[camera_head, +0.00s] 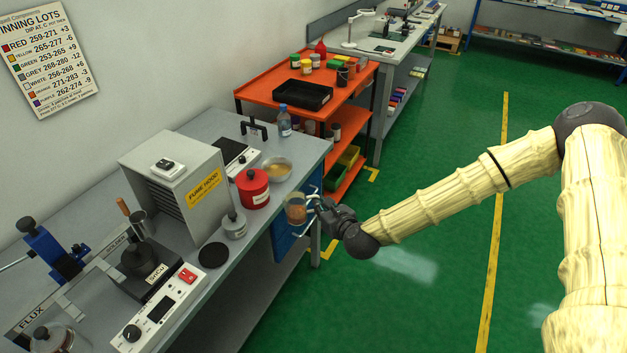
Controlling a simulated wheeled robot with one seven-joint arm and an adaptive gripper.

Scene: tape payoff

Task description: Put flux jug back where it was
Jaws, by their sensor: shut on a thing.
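The flux jug (295,209), a small clear vessel with amber-brown contents, is at the bench's front edge in the head view. My gripper (312,204) comes from the right and is shut on it. The jug looks roughly upright and appears to be held just off the edge; its exact height over the bench cannot be told. A "FLUX" label (37,315) is on the bench at the lower left. A lidded glass jar (58,339) stands by that label, partly cut off by the frame.
A black disc (213,255) lies near the front edge. An orange cart (290,92) stands behind. The green floor right is open.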

